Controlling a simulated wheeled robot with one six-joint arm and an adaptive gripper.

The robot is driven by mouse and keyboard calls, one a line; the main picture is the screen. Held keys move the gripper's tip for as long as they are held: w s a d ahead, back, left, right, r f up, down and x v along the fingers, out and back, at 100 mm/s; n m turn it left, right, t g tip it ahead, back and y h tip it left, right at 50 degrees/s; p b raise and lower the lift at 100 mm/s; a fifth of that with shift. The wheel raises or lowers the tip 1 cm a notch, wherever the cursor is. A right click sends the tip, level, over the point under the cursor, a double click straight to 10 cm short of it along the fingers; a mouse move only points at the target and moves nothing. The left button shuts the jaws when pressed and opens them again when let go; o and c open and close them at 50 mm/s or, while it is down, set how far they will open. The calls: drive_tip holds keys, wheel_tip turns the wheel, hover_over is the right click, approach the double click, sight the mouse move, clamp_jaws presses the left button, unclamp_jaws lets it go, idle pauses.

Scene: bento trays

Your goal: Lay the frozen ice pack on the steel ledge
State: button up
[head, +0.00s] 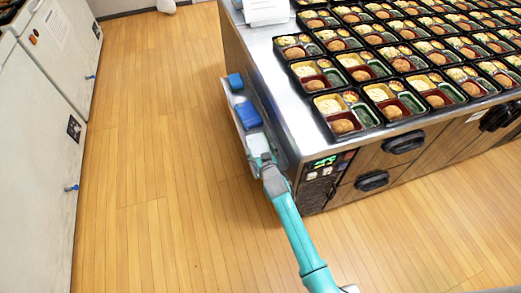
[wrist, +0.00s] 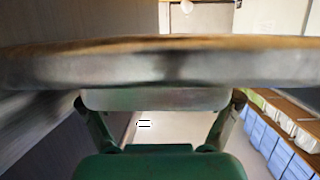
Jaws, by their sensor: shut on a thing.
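The steel ledge (head: 241,112) is a narrow shelf along the left side of the counter. Two blue packs lie on it, one at the far end (head: 235,82) and one near the middle (head: 248,114). My gripper (head: 264,158) is at the near end of the ledge, shut on a pale, whitish slab (head: 258,143) that looks like the ice pack. In the wrist view the pale slab (wrist: 155,99) spans between my two fingers, and a blurred grey edge crosses in front of it. I cannot tell whether the slab touches the ledge.
The steel counter (head: 262,50) carries rows of filled bento trays (head: 345,113) to the right of the ledge. A control panel (head: 326,166) is on its front. White cabinets (head: 50,110) stand at the left. The wooden floor (head: 160,150) between is clear.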

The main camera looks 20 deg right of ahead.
drive_tip(key=o, duration=1.2)
drive_tip(key=shift+c, duration=0.2)
drive_tip(key=v, duration=1.2)
